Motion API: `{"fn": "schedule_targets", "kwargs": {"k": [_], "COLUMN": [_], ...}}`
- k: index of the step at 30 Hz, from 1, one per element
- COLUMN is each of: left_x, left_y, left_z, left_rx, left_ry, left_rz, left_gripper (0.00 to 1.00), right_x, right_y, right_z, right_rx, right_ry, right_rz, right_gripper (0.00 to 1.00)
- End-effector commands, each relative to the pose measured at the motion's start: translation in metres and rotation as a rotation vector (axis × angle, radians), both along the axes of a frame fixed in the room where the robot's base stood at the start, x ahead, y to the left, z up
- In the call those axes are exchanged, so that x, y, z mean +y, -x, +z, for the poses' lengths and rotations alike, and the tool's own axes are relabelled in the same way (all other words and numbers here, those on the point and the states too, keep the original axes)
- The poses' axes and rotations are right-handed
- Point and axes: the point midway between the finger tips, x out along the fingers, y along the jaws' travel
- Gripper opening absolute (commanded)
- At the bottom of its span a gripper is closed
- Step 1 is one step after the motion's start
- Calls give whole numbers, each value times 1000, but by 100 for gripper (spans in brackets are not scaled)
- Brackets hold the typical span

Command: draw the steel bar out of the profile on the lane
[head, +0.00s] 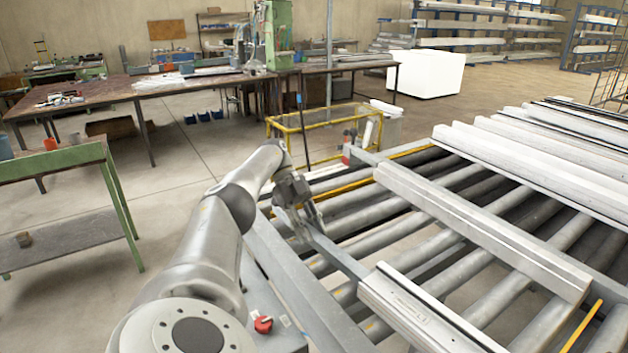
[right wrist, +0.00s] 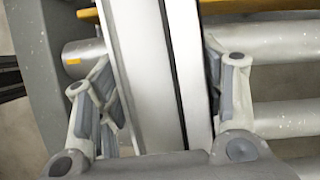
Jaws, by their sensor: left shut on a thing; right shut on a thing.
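The steel bar (head: 337,252) is a narrow grey bar in the head view. It runs from my left gripper down to the right, to the end of a pale metal profile (head: 425,315) on the roller lane. My left gripper (head: 302,212) is shut on the bar at its far end. How much of the bar is inside the profile is hidden. In the right wrist view my right gripper (right wrist: 160,88) has its fingers on both sides of a long pale profile (right wrist: 152,60) and is shut on it. My right gripper is outside the head view.
The lane's grey rollers (head: 400,228) lie around the profile. Another long profile (head: 480,228) lies across them, with more stacked profiles (head: 540,160) behind. A green-framed bench (head: 60,165) stands at left. The floor between bench and lane is open.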

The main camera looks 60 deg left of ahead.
Motion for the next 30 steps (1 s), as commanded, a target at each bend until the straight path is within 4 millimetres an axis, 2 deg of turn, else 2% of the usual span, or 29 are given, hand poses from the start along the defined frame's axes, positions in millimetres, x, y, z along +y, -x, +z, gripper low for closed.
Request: {"fn": "schedule_targets", "kwargs": {"k": [14, 15, 21, 30], "left_x": [5, 5, 5, 5], "left_y": [2, 2, 1, 1], "left_z": [2, 2, 2, 2], "left_rx": [0, 0, -1, -1], "left_ry": [-5, -5, -4, -4], "left_rz": [2, 2, 1, 1], "left_gripper": [0, 28, 52, 52], "right_x": [0, 0, 0, 0], "right_y": [0, 0, 0, 0], "right_z": [1, 0, 1, 1], "right_rx": [-1, -1, -1, -1], "right_ry": [0, 0, 0, 0], "right_rz": [1, 1, 1, 1], "right_gripper": [3, 3, 3, 3]}}
